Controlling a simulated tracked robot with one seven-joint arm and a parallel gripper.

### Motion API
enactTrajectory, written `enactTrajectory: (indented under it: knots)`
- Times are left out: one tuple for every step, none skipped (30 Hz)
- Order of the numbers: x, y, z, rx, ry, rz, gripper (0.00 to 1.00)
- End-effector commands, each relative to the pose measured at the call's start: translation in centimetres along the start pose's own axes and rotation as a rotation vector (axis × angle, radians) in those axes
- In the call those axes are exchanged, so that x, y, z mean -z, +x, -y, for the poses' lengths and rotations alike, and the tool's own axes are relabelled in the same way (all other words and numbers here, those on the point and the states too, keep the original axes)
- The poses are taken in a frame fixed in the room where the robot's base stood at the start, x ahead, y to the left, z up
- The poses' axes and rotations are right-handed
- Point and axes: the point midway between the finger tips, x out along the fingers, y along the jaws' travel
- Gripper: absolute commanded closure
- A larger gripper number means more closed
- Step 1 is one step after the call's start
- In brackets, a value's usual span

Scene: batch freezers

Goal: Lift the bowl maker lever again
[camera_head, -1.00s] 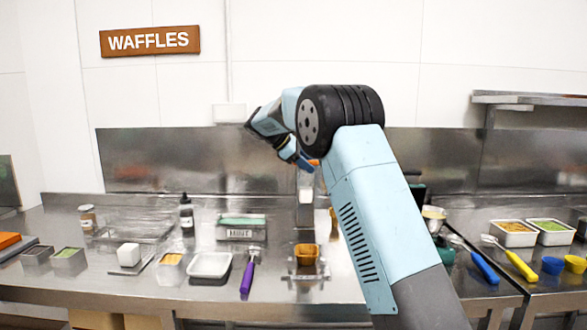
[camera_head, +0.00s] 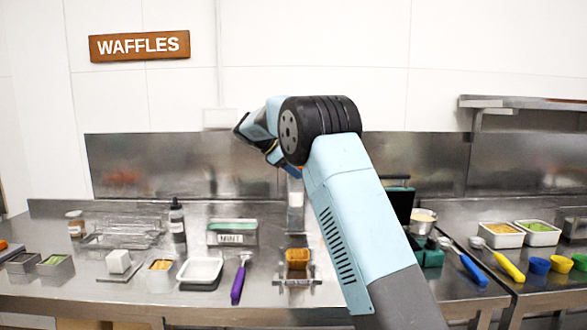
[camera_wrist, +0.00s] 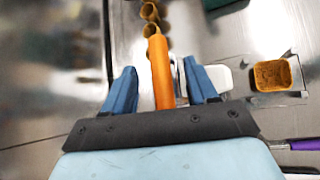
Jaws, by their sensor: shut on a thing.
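The bowl maker (camera_head: 295,200) stands at the back middle of the steel bench, its upper part hidden behind my arm in the head view. A brown waffle bowl (camera_head: 297,258) sits on a metal stand in front of it; it also shows at the right of the wrist view (camera_wrist: 271,74). In the wrist view the orange lever handle (camera_wrist: 161,72) runs between the two blue fingers of my gripper (camera_wrist: 160,64), which is shut on it. In the head view my gripper (camera_head: 284,163) is raised, and the lever is hardly visible.
A white tray (camera_head: 200,270), a purple-handled scoop (camera_head: 240,277) and a mint box (camera_head: 231,233) lie to the left. A green appliance (camera_head: 430,253), a blue-handled scoop (camera_head: 468,265) and topping trays (camera_head: 500,235) are to the right. Several brown cups (camera_wrist: 150,12) show in the wrist view.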

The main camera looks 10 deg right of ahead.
Motion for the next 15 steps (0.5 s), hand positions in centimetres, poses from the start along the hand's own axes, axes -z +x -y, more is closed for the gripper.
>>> enactTrajectory:
  knots:
    - [0.2,0.3,-0.1,0.0,-0.001,0.0,0.55]
    - [0.1,0.3,-0.1,0.0,-0.001,0.0,0.55]
    - [0.1,0.3,-0.1,0.0,0.0,0.001,0.55]
    - [0.1,0.2,-0.1,0.0,0.0,0.001,0.55]
    - [0.1,0.1,-0.1,0.0,0.0,0.001,0.55]
    - [0.1,-0.2,-0.1,0.0,0.0,0.002,0.55]
    - [0.1,-0.5,-0.1,0.0,0.0,0.002,0.55]
    - [0.1,-0.8,-0.1,0.0,0.0,0.002,0.55]
    - [0.1,-1.4,-0.1,-0.002,0.001,0.001,0.55]
    - [0.1,-1.9,-0.1,-0.003,0.002,0.0,0.55]
    - [0.0,-2.4,-0.1,-0.002,0.002,0.0,0.55]
    - [0.0,-3.1,-0.1,-0.002,0.002,0.0,0.55]
    - [0.0,-3.7,-0.1,-0.003,0.003,0.0,0.55]
    - [0.0,-4.3,-0.1,-0.002,0.003,0.0,0.55]
    - [0.0,-5.2,-0.1,-0.003,0.002,0.0,0.55]
